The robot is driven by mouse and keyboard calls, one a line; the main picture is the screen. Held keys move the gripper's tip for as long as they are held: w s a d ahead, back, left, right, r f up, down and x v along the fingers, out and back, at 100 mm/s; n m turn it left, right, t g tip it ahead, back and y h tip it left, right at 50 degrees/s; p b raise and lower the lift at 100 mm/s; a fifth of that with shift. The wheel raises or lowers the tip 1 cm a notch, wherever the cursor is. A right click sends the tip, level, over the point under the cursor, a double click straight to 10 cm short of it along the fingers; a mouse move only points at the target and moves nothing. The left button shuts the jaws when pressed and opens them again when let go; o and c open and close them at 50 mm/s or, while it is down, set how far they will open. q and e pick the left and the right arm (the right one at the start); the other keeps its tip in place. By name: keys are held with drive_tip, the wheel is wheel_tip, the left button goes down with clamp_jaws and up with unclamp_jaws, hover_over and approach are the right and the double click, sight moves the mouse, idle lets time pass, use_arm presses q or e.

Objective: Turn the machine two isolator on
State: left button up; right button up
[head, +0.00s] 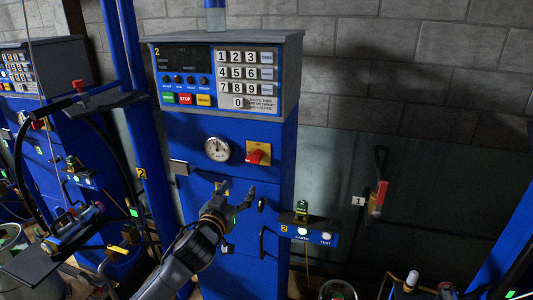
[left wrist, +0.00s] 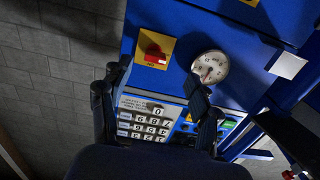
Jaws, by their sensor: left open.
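The machine two isolator is a red rotary knob on a yellow plate (head: 258,153) on the blue front of machine two, right of a round white gauge (head: 217,149). The knob also shows in the left wrist view (left wrist: 153,54), upper middle, beside the gauge (left wrist: 210,67). My left gripper (head: 237,193) is open and empty, below the isolator in the head view, fingers pointing up. In the left wrist view its two dark fingers (left wrist: 158,82) stand apart, with the isolator beyond them. I see no contact with the knob. My right gripper is not in view.
Above is a keypad and display panel (head: 225,80) with coloured buttons. A small blue lamp and test box (head: 312,235) sticks out at the lower right. A red-handled lever (head: 378,198) is on the wall at right. Another blue machine (head: 45,90) stands at left.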

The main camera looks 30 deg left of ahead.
use_arm(q)
wheel_tip(320, 180, up, 2)
drive_tip(key=p, duration=0.2)
approach(252, 160)
drive_tip(key=w, duration=0.3)
drive_tip(key=x, duration=0.2)
drive_tip(key=p+x, duration=0.1)
drive_tip(key=x, duration=0.4)
drive_tip(key=shift+s+a+f, duration=0.1)
drive_tip(key=shift+a, duration=0.3)
drive_tip(key=shift+w+f+p, duration=0.1)
drive_tip(key=shift+w+p, duration=0.25)
drive_tip(key=shift+w, duration=0.35)
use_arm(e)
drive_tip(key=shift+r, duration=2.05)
use_arm(q)
drive_tip(key=shift+a, duration=0.1)
drive_tip(key=c, duration=1.2)
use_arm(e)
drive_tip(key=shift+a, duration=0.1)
